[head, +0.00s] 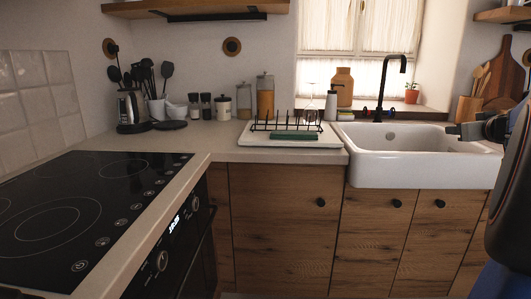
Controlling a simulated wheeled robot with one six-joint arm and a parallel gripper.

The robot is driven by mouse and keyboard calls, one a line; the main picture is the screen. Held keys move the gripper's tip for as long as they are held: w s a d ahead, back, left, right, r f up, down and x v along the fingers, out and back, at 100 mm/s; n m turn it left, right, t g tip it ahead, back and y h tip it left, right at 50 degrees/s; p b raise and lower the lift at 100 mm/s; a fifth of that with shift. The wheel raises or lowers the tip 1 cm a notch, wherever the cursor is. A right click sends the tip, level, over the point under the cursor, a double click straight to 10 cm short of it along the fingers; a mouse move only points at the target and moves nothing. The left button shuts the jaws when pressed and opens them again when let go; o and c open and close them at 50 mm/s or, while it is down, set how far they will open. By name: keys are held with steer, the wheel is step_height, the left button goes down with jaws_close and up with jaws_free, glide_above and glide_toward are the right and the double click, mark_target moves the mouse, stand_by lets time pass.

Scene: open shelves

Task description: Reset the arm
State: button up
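My gripper (461,131) shows at the right side of the head view, in front of the right part of the white sink (425,167). It is small and seen from the side, so I cannot tell whether its fingers are apart. No held thing shows at its tips. My arm, dark with blue parts, comes in from the right edge and hides part of the wall and counter there.
A dish rack (287,122) stands on the counter (222,143) left of the sink. A black faucet (381,85) rises behind the sink. A black cooktop (85,200) fills the lower left. Jars (265,97) and a kettle (131,106) stand at the back. A wall shelf (195,8) hangs above.

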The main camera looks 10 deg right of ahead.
steer(key=s+a+f+m+g+h, duration=0.15)
steer(key=a+h, duration=0.25)
steer(key=a, duration=0.8)
steer(key=s+a+f+n+g+y, duration=0.1)
steer(key=s+a+f+g+y, duration=0.3)
steer(key=s+a+f, duration=0.7)
steer(key=s+a+f+n+g+y, duration=0.2)
steer(key=s+a+f+y, duration=0.3)
steer(key=s+a+f, duration=0.6)
steer(key=a+f+g, duration=0.1)
steer(key=a+f, duration=0.4)
steer(key=a, duration=0.2)
steer(key=shift+a+g, duration=0.3)
steer(key=shift+g, duration=0.05)
steer(key=shift+n, duration=0.25)
